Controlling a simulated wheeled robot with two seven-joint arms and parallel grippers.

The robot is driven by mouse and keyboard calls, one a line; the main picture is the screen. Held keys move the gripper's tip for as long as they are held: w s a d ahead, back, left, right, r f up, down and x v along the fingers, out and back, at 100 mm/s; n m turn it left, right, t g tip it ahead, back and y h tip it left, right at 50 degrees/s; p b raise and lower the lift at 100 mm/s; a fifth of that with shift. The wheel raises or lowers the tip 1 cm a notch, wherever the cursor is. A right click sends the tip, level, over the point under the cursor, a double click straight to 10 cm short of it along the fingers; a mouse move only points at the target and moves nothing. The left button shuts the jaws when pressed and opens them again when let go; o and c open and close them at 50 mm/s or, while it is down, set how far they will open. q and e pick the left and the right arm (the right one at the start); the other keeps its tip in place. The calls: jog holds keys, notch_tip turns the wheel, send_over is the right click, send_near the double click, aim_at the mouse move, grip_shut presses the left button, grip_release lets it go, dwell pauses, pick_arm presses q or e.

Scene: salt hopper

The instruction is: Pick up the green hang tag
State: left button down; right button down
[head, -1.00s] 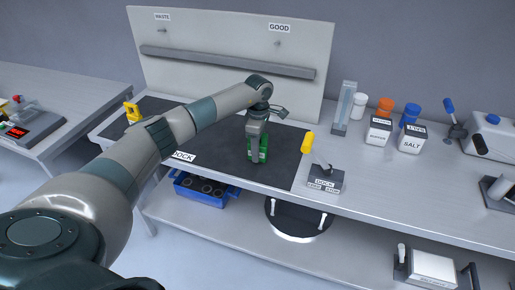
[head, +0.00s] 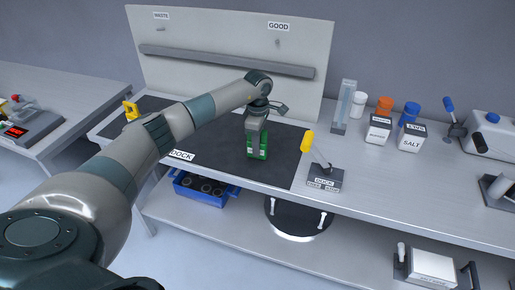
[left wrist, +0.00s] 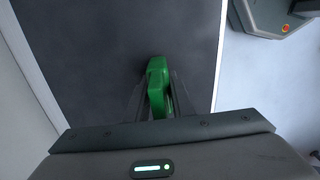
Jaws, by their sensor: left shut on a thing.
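The green hang tag (head: 263,153) is on the dark mat (head: 285,170) in the middle of the bench, at the fingers of my left gripper (head: 257,152). In the left wrist view the green tag (left wrist: 157,85) stands between the two fingers of my left gripper (left wrist: 160,100), which are shut on it. The fingers cover part of the tag. I cannot tell whether it still touches the mat. My right gripper is not in view.
A lever dock (head: 325,178) with a yellow handle stands just right of the mat. A yellow object (head: 131,112) is at the mat's left. Behind rises a pale board (head: 230,35) with a grey rail. Salt containers (head: 411,138) stand to the right.

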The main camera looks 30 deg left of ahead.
aim_at(264, 133)
pick_arm(q)
notch_tip(264, 133, up, 8)
jog(key=b, duration=0.2)
jog(key=shift+f+b, duration=0.2)
jog(key=shift+b, duration=0.2)
jog(key=shift+r, duration=0.8)
